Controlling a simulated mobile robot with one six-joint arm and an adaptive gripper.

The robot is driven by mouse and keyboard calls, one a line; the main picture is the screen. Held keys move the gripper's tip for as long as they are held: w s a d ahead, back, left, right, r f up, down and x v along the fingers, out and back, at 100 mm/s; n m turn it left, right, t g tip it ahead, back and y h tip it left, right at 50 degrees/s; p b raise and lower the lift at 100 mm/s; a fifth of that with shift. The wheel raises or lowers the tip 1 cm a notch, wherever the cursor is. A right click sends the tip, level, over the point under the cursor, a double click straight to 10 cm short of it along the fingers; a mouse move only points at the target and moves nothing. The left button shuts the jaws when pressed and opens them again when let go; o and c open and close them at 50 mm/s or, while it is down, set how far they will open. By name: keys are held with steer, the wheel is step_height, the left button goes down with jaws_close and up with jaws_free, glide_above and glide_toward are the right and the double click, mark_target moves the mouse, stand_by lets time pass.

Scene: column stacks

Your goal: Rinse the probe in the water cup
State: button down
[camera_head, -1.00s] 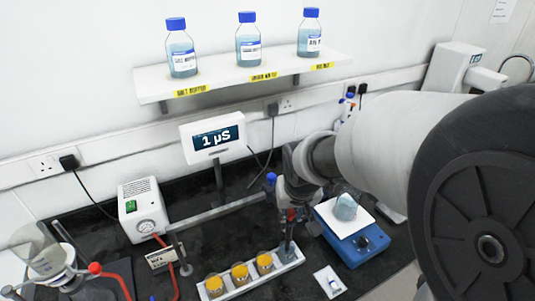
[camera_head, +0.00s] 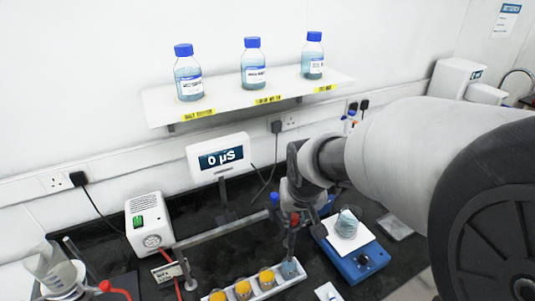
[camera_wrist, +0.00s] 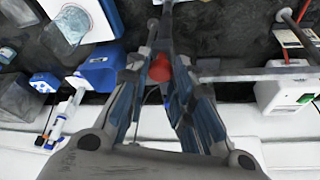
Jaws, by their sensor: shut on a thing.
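My gripper (camera_head: 294,208) points down at the right end of a white rack. It is shut on a slim dark probe with a red part (camera_head: 294,218). In the wrist view the red part (camera_wrist: 160,68) sits between my fingers (camera_wrist: 162,85). A small bluish cup (camera_head: 289,269), which looks like the water cup, stands at the right end of the rack (camera_head: 262,291). The probe hangs upright over this cup. I cannot tell whether its tip is inside the rim. A meter (camera_head: 221,158) behind reads 0 µS.
Several cups with orange-yellow contents (camera_head: 266,278) fill the rest of the rack. A blue stirrer (camera_head: 362,262) bearing a glass beaker (camera_head: 347,225) stands close on the right. A horizontal bar (camera_head: 222,232) runs behind the rack. Bottles (camera_head: 254,68) stand on a wall shelf.

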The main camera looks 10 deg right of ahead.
steer(key=shift+w+r, duration=0.15)
steer(key=shift+r, duration=0.1)
steer(key=c, duration=1.7)
jaws_free()
steer(key=o, duration=0.3)
steer(key=v, duration=1.2)
steer(key=shift+s, duration=0.2)
steer(key=shift+f, duration=0.1)
